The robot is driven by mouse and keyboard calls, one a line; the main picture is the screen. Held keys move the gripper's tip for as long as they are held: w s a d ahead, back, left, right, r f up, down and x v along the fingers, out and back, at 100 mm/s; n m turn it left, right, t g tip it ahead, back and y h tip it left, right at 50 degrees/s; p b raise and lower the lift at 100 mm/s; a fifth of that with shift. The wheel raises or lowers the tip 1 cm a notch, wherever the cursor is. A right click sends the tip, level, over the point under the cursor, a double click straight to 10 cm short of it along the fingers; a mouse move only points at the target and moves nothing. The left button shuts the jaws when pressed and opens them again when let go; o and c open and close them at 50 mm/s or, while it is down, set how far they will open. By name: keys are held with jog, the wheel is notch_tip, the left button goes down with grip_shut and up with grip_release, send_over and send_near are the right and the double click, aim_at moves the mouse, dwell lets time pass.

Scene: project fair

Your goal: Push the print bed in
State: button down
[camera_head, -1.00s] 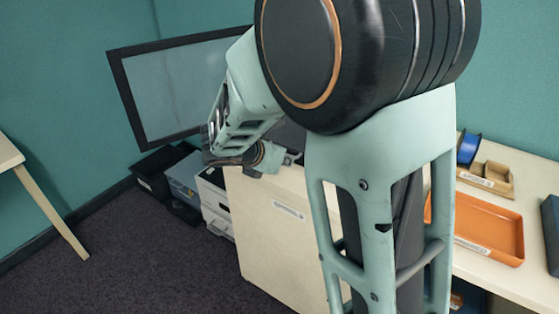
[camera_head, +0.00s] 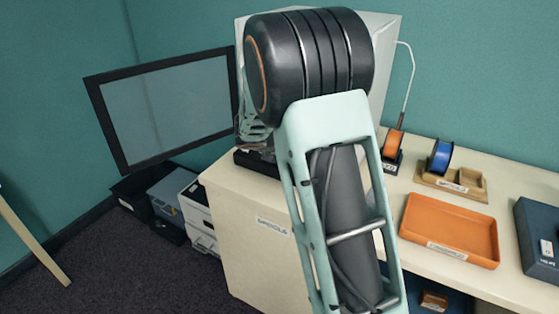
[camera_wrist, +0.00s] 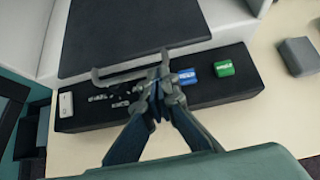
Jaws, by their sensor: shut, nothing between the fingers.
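In the wrist view the print bed (camera_wrist: 125,32) is a flat dark plate standing out between the white walls of the printer. A thin grey handle bar (camera_wrist: 118,70) runs along its front edge. My gripper (camera_wrist: 161,68) is shut and empty, with its fingertips at the middle of this bar. I cannot tell whether they touch it. In the head view my arm hides the bed and gripper; part of the white printer housing (camera_head: 386,55) shows behind the arm.
The printer's black base (camera_wrist: 205,92) carries a blue block (camera_wrist: 187,77), a green block (camera_wrist: 223,68) and small metal pieces. A dark-framed clear panel (camera_head: 165,108) stands out to the left. An orange tray (camera_head: 450,228) and spools lie on the table to the right.

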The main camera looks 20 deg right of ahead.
jog(key=w+d+p, duration=0.2)
jog(key=w+d, duration=0.3)
dwell(0.3)
jog(key=shift+s+a+f, duration=0.1)
jog(key=shift+a, duration=0.05)
